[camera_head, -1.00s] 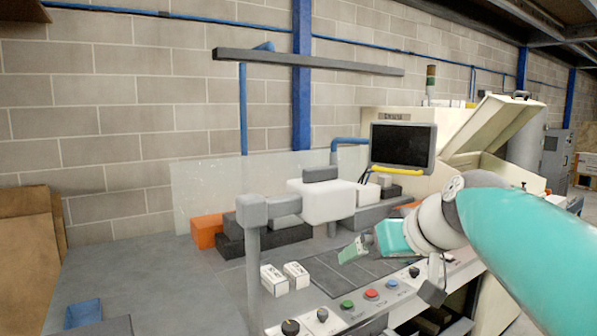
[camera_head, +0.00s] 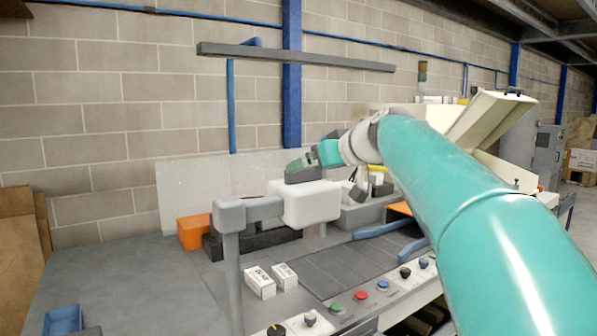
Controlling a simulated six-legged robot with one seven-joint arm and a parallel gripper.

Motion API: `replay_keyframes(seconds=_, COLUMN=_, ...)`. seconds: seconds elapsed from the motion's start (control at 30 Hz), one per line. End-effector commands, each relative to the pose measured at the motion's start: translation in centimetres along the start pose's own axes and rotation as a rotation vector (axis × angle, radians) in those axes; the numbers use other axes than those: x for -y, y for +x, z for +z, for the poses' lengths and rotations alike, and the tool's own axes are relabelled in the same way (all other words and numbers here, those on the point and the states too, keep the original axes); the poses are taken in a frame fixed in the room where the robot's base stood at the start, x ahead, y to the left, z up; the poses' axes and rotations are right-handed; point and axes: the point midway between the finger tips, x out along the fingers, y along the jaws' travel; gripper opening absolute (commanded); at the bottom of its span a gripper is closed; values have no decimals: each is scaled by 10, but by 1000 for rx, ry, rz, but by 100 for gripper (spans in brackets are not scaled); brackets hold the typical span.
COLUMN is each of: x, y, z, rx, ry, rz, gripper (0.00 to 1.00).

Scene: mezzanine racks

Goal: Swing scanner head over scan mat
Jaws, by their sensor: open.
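The scanner head (camera_head: 312,203) is a white block on a horizontal grey arm (camera_head: 264,206). That arm comes off a grey upright post (camera_head: 232,270) at the bench front. The dark, lined scan mat (camera_head: 345,265) lies flat to the right of the post. The head appears above the mat's far-left side; exact overlap cannot be told. My gripper (camera_head: 296,167) is open, its green-grey fingers pointing left just at the top of the head. It overlaps the head's grey top part, and whether they touch cannot be told.
Two small white boxes (camera_head: 260,282) stand between post and mat. Buttons and knobs (camera_head: 360,295) line the front panel. An orange bin (camera_head: 194,232) and dark blocks sit behind, before a clear screen (camera_head: 200,180).

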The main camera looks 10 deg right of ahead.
Motion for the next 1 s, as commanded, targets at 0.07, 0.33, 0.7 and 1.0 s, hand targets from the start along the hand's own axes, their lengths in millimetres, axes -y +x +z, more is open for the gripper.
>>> replay_keyframes(seconds=0.07, x=0, y=17, z=0, rx=1, ry=0, rz=-1, gripper=100)
replay_keyframes(seconds=0.33, x=0, y=67, z=-1, rx=1, ry=-2, rz=-3, gripper=100)
replay_keyframes(seconds=0.7, x=-1, y=84, z=-3, rx=-2, ry=-2, rz=-3, gripper=100)
replay_keyframes(seconds=1.0, x=-1, y=83, z=-2, rx=-1, ry=-2, rz=-3, gripper=59)
